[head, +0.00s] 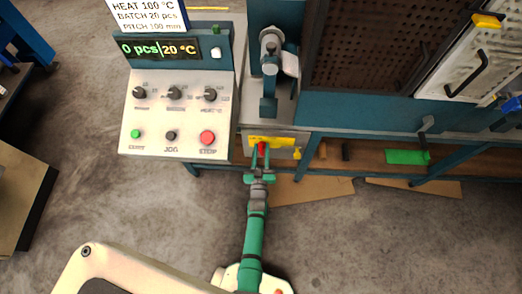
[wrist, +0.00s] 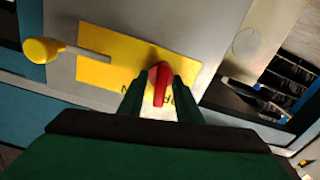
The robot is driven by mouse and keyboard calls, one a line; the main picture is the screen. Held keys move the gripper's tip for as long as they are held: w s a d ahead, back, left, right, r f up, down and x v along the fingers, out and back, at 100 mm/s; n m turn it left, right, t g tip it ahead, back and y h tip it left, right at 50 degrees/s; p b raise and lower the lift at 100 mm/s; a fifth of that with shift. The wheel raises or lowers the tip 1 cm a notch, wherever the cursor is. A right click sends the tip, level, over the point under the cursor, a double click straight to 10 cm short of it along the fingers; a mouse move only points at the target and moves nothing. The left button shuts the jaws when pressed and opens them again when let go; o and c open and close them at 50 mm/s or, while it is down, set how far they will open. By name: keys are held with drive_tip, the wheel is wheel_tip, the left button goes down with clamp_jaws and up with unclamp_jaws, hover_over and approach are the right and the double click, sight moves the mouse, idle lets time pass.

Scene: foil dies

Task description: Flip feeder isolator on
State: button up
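The feeder isolator is a red handle (wrist: 160,84) on a yellow plate (wrist: 112,57), fixed to a light grey box below the bench. In the head view the red handle (head: 262,147) shows at the tip of my arm, with the yellow plate (head: 284,141) behind it. My gripper (wrist: 160,90) has its two green fingers on either side of the red handle. The fingers are apart with the handle between them; whether they touch it I cannot tell. Part of the plate's lettering is hidden by the fingers. My gripper also shows in the head view (head: 261,156).
A yellow knob on a rod (wrist: 42,50) sticks out beside the plate. The control panel (head: 178,112) with knobs and buttons stands left of the isolator. A green block (head: 407,157) lies on the lower shelf at right. The floor in front is mostly clear.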

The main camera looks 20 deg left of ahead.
clamp_jaws()
drive_tip(key=shift+m, duration=1.1)
unclamp_jaws()
drive_tip(key=shift+s, duration=0.1)
